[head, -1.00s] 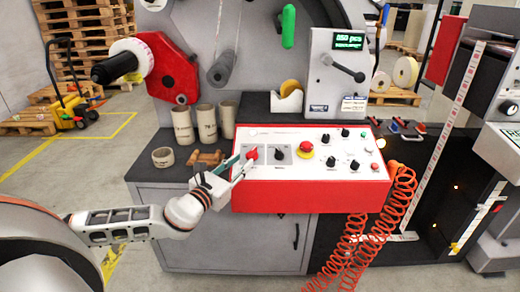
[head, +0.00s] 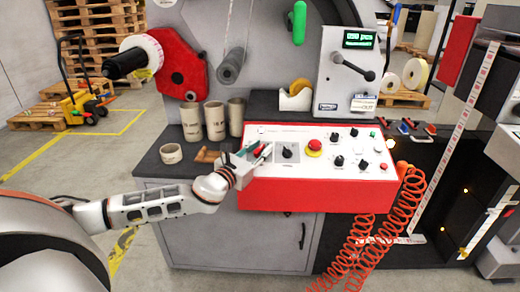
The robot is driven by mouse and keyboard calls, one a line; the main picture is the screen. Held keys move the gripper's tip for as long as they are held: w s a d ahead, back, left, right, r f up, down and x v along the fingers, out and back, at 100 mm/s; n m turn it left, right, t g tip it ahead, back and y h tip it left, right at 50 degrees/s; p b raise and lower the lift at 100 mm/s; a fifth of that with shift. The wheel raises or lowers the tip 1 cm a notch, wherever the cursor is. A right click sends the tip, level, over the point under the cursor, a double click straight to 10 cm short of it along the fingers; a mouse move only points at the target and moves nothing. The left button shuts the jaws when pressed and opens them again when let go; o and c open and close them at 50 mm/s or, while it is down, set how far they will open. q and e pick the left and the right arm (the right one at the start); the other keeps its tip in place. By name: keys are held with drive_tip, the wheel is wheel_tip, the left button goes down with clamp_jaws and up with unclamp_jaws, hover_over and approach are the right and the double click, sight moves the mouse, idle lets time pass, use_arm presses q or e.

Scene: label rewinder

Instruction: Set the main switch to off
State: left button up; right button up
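The control panel (head: 345,142) has a white top and a red front. Near its left end is a red rotary knob (head: 257,150), which looks like the main switch, on a grey plate. My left gripper (head: 256,153) is at this knob, with its fingertips on either side of it. The fingers and hand hide most of the knob and its plate, so its setting cannot be read. I cannot tell whether the fingers touch or grip it. My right gripper is not in view.
A black knob (head: 287,151) on a second grey plate and a red emergency button (head: 314,147) lie just right of my gripper. Cardboard cores (head: 214,121) and a wooden piece (head: 207,156) stand left of the panel. Orange coiled hoses (head: 400,200) hang at the right.

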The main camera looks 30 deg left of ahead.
use_arm(q)
clamp_jaws()
drive_tip(key=shift+r, duration=0.1)
